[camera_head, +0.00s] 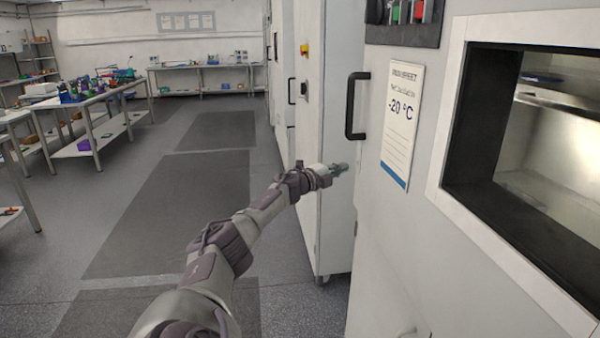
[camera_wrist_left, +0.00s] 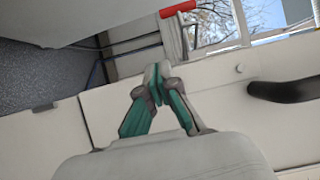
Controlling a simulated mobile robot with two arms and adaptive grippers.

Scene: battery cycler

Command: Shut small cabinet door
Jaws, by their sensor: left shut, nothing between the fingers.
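A pale cabinet front (camera_head: 385,215) fills the right of the head view. It has a black vertical handle (camera_head: 351,106) and a "-20 °C" label (camera_head: 401,125). I cannot tell for sure which panel is the small door or how far it stands open. My left gripper (camera_head: 342,168) is shut and empty, below the black handle at the cabinet's left edge. In the left wrist view its fingertips (camera_wrist_left: 157,83) meet in front of pale panels (camera_wrist_left: 215,105) with a seam. A black handle (camera_wrist_left: 290,90) shows at right there. Contact cannot be told. My right gripper is out of view.
A framed window or opening (camera_head: 480,130) is at the right of the cabinet. A tall white cabinet (camera_head: 325,120) stands just behind the gripper. Grey floor (camera_head: 180,220) is clear at left, with workbenches (camera_head: 90,105) beyond.

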